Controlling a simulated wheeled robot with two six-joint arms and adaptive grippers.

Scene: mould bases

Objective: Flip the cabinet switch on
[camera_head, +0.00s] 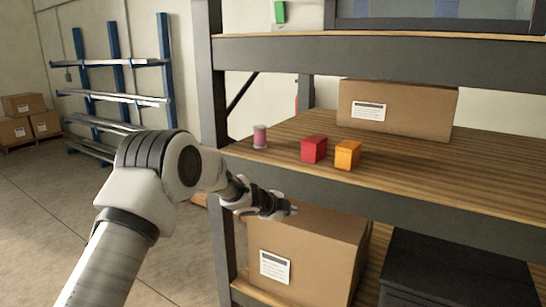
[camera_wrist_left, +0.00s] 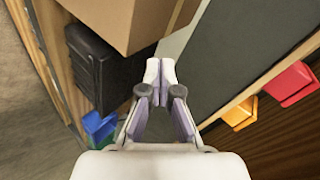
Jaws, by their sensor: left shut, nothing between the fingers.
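I cannot make out a cabinet switch for certain in either view. A small green object with a pale surround (camera_head: 280,12) shows above the upper shelf edge in the head view; I cannot tell what it is. My left gripper (camera_head: 292,210) reaches in from the left, in front of the shelf's front edge and by the lower cardboard box. In the left wrist view its fingers (camera_wrist_left: 160,72) are together at the tips and hold nothing. My right gripper is not in view.
The wooden shelf (camera_head: 420,165) holds a pink spool (camera_head: 260,137), a red block (camera_head: 314,149), an orange block (camera_head: 347,154) and a cardboard box (camera_head: 397,110). Below stand a large cardboard box (camera_head: 325,245) and a black case (camera_head: 450,270). Open floor (camera_head: 50,210) lies left.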

